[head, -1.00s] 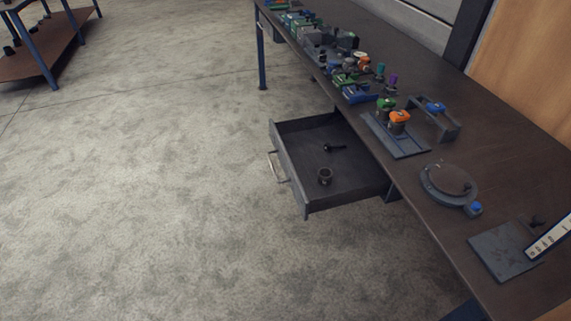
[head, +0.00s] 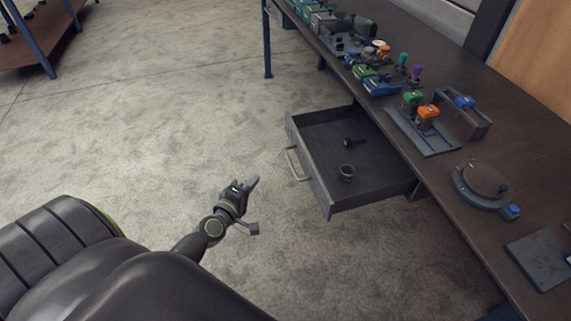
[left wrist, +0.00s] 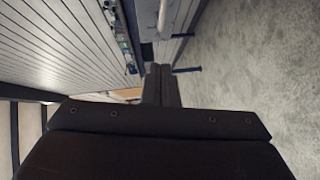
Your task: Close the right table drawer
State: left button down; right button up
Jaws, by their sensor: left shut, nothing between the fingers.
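The table drawer (head: 352,160) is pulled out from under the workbench, with dark walls and a pale bar handle (head: 297,164) on its front. Inside lie a small dark ring-shaped part (head: 347,172) and a small dark bolt-like part (head: 353,142). My left gripper (head: 254,182) is shut and empty, over the floor to the left of the drawer front and apart from the handle. Its closed fingers also show in the left wrist view (left wrist: 161,84), where I cannot make out the drawer clearly. My right gripper is not in view.
The workbench top (head: 455,180) carries several coloured parts, a fixture with green and orange pieces (head: 424,128), a round dark disc (head: 482,184) and a flat plate (head: 543,258). Another table with blue legs (head: 35,45) stands far left. The floor before the drawer is clear.

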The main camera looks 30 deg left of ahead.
pick_arm(q)
jog(key=w+d+f+b, duration=0.1)
jog(key=w+f, duration=0.1)
jog(key=w, duration=0.9)
jog(key=shift+d, duration=0.4)
jog(key=shift+w+d, duration=0.1)
jog(key=shift+w, duration=0.1)
